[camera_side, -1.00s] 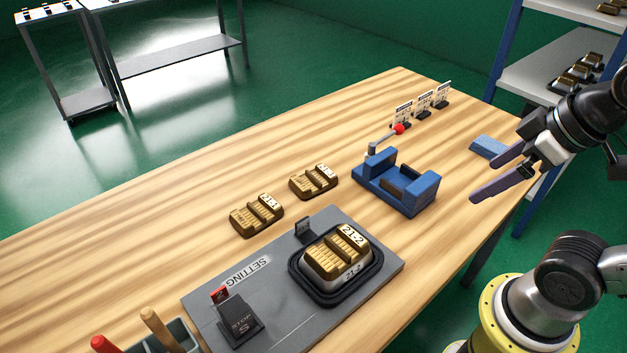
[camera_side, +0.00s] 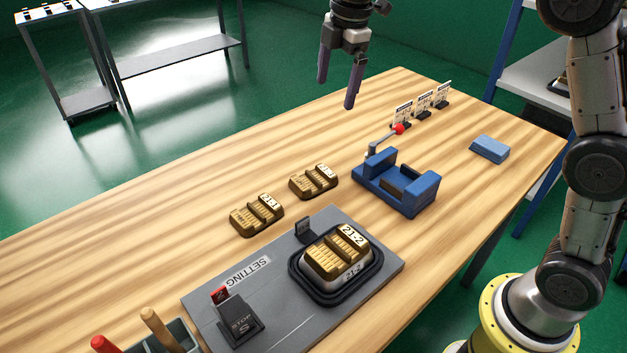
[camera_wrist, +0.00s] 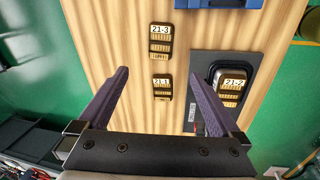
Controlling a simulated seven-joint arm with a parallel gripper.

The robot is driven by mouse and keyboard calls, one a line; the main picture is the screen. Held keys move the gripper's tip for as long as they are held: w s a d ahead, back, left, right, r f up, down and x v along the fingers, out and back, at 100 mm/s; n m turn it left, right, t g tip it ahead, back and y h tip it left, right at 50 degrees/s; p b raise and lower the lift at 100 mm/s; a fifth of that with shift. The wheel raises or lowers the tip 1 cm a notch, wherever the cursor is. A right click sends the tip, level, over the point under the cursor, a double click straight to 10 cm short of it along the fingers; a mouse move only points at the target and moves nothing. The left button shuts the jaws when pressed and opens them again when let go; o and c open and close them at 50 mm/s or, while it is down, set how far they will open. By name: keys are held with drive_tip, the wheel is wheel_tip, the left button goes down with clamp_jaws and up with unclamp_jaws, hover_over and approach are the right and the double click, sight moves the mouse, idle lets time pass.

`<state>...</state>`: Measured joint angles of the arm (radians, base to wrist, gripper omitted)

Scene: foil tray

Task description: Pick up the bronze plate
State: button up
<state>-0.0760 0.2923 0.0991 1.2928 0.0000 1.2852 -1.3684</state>
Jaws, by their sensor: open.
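Three bronze-gold plates with ridged tops and number labels are in view. One plate marked 21-1 (camera_side: 257,215) and another marked 21-3 (camera_side: 313,181) lie apart on the bare wood. The third, marked 21-2 (camera_side: 338,252), sits on a silvery block inside a black-rimmed tray (camera_side: 303,288). In the wrist view the 21-3 plate (camera_wrist: 160,43) is above the 21-1 plate (camera_wrist: 161,88), and the 21-2 plate (camera_wrist: 231,88) is at the right. My gripper (camera_side: 336,92) is open and empty, high above the far part of the table, clear of all plates; its fingers (camera_wrist: 156,73) spread wide in the wrist view.
The tray rests on a grey SETTING board (camera_side: 210,310) with a black STOP stand (camera_side: 238,320). A blue fixture (camera_side: 412,195) with a red-knobbed lever stands behind. Small signs (camera_side: 424,105) and a blue block (camera_side: 490,148) lie farther back.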

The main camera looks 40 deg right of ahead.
drive_tip(key=g, duration=0.2)
hover_over(313, 176)
wheel_tip(313, 176, down, 9)
drive_tip(key=f, duration=0.9)
drive_tip(key=shift+s+a, duration=0.1)
drive_tip(key=shift+s, duration=0.1)
drive_tip(key=shift+w+f, duration=0.1)
drive_tip(key=shift+f, duration=3.2)
drive_tip(key=shift+c, duration=0.3)
drive_tip(key=c, duration=1.4)
drive_tip(key=shift+r, duration=0.15)
clamp_jaws()
